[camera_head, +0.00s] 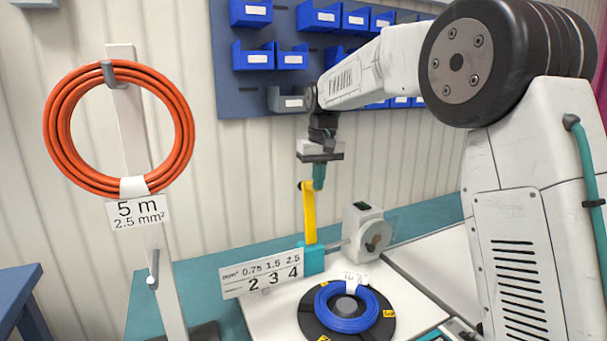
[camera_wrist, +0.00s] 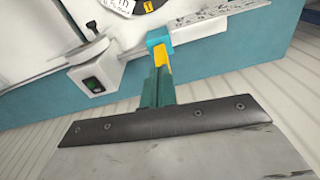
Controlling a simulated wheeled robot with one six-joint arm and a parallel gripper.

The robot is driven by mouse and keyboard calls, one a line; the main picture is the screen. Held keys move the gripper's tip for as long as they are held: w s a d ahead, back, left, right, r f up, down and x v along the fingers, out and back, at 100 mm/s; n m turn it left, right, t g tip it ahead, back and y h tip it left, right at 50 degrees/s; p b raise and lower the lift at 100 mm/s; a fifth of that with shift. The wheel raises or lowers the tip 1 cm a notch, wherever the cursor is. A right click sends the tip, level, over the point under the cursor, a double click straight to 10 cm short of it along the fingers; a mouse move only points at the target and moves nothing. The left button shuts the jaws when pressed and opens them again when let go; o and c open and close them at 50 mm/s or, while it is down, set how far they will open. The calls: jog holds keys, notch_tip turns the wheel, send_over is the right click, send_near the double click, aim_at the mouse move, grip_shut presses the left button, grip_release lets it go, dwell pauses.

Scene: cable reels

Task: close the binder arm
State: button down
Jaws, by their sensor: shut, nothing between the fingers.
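The binder arm is a yellow bar (camera_head: 309,214) standing upright, raised, on a teal block (camera_head: 312,260) at the back of the white work table. It also shows in the wrist view (camera_wrist: 163,65), partly hidden behind my fingers. My gripper (camera_head: 319,184) has teal fingers, shut and empty, pointing down beside the top of the yellow bar. It also shows in the wrist view (camera_wrist: 157,85). I cannot tell whether the fingers touch the bar. A blue cable coil (camera_head: 347,309) with a white tag lies flat on a black turntable (camera_head: 385,325) in front of the arm.
A grey box (camera_head: 363,232) with a round disc and green button stands right of the binder arm. A white number sign (camera_head: 262,275) stands to its left. An orange coil (camera_head: 62,128) hangs on a white post at left. Blue bins (camera_head: 253,57) hang on the back wall.

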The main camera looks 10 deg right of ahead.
jog(key=w+r+t, duration=0.1)
jog(key=w, duration=0.2)
jog(key=w+r+t, duration=0.1)
jog(key=w, duration=0.3)
jog(key=w+a+r+t, duration=0.1)
jog(key=w+r, duration=0.1)
jog(key=w, duration=0.1)
jog(key=shift+w+a+r+t, duration=0.1)
jog(key=shift+w+t, duration=0.3)
jog(key=shift+t+y, duration=0.3)
jog(key=shift+w+a+f, duration=0.1)
jog(key=shift+w+f, duration=0.15)
jog(key=shift+f, duration=0.95)
jog(key=shift+w+a+f, duration=0.1)
jog(key=shift+w+f, duration=0.1)
jog(key=shift+f, duration=1)
jog(key=shift+w+a+f, duration=0.1)
jog(key=shift+w+f, duration=0.15)
jog(key=shift+f, duration=0.95)
